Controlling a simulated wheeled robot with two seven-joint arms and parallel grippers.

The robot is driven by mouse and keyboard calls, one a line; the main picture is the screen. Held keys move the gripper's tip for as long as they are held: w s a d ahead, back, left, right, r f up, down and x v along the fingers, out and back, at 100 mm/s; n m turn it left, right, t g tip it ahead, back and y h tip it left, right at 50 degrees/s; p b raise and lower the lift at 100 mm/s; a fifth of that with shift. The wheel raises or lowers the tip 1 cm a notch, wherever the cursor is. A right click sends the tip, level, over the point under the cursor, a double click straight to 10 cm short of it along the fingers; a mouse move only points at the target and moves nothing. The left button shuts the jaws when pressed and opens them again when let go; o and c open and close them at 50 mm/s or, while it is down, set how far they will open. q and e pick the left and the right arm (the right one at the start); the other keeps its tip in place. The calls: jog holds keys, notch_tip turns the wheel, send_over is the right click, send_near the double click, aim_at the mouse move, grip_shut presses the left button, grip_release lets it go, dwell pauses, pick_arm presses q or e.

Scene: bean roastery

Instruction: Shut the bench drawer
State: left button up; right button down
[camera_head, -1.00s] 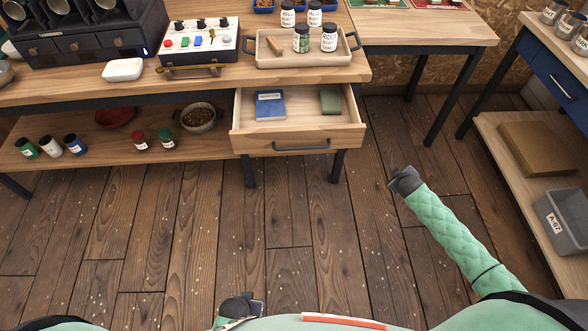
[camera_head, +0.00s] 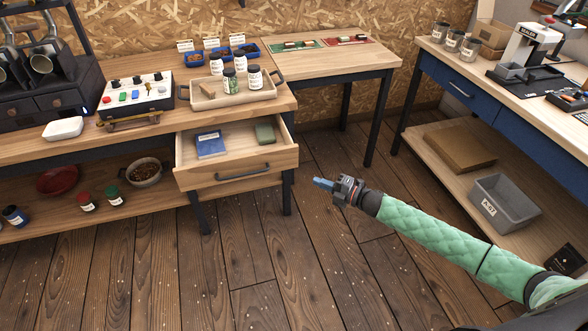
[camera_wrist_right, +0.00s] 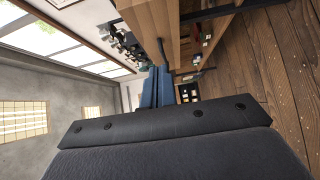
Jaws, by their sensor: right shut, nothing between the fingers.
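The bench drawer (camera_head: 236,175) hangs open under the wooden bench top, pulled out toward me. A blue booklet (camera_head: 211,145) and a green item (camera_head: 265,133) lie inside it. Its dark bar handle (camera_head: 243,173) is on the front panel. My right gripper (camera_head: 324,184) is shut and empty, over the floor to the right of the drawer front and apart from it. My left gripper is out of the head view.
A tray with jars (camera_head: 230,98) stands on the bench top above the drawer. A second wooden table (camera_head: 336,62) stands to the right, with a blue-drawered counter (camera_head: 470,92) beyond it. A grey bin (camera_head: 503,201) sits on the counter's low shelf. The floor before the drawer is clear.

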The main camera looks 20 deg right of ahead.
jog(key=p, duration=0.3)
send_near(282, 161)
jog(key=s+a+x, duration=0.1)
jog(key=x, duration=0.4)
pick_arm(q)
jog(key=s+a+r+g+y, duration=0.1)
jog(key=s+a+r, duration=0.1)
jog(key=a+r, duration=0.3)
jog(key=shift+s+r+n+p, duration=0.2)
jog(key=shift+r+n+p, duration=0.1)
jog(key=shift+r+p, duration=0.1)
pick_arm(e)
jog(key=shift+w+d, duration=0.15)
jog(key=shift+w, duration=0.65)
